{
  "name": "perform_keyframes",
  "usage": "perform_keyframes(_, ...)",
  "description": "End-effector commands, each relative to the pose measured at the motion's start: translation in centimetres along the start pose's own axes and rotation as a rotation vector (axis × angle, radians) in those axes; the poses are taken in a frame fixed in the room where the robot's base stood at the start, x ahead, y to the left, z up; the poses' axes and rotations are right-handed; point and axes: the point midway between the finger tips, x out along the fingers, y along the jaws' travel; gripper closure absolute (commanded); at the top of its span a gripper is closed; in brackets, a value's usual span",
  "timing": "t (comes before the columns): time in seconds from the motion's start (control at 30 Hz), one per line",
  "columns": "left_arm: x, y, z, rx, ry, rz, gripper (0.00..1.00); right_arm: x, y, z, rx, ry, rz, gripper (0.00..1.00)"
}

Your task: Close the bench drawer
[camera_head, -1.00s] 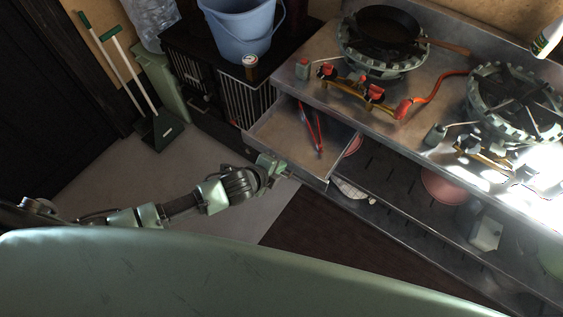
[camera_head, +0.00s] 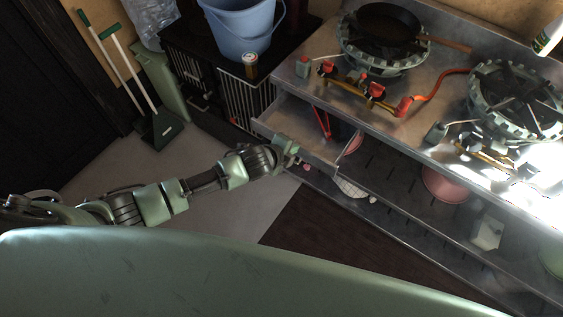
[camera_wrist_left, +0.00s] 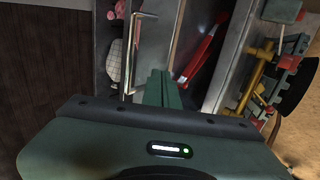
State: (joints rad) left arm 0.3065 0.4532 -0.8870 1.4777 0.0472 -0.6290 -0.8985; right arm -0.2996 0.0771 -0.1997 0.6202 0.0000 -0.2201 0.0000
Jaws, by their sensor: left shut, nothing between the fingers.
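The bench drawer (camera_head: 318,155) is a grey metal drawer under the steel bench top (camera_head: 340,90). It stands partly open, with red-handled tongs or pliers (camera_head: 322,122) inside. In the left wrist view the red tool (camera_wrist_left: 207,48) lies in the drawer and the bar handle (camera_wrist_left: 136,48) shows on its front. My left gripper (camera_head: 290,152) is at the drawer's front; it also shows in the wrist view (camera_wrist_left: 160,88), shut with nothing held, close to the handle. Whether it touches the front I cannot tell. My right gripper is not in view.
Two burners stand on the bench, one with a black pan (camera_head: 388,24). A lower shelf holds a pink bowl (camera_head: 445,184). A black cabinet (camera_head: 215,70) with a blue bucket (camera_head: 240,28) stands left of the drawer. The floor in front is clear.

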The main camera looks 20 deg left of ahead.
Motion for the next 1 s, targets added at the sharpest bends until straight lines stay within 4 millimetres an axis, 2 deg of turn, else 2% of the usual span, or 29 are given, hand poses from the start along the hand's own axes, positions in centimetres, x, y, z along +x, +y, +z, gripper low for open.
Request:
perform_keyframes(0.03,1.3,-0.9,0.0,0.001,-0.001,-0.004,1.00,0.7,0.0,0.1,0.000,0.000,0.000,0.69)
perform_keyframes(0.2,4.4,-3.6,0.0,0.001,-0.001,-0.004,1.00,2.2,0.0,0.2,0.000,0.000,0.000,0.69)
perform_keyframes(0.5,8.8,-7.5,-0.1,0.000,0.000,-0.002,1.00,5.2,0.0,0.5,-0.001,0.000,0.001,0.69)
perform_keyframes(0.7,10.1,-9.0,-0.1,0.000,0.001,0.000,1.00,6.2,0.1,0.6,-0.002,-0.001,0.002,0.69)
perform_keyframes(1.0,10.5,-9.6,-0.1,0.000,0.001,0.001,1.00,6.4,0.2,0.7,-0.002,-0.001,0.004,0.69)
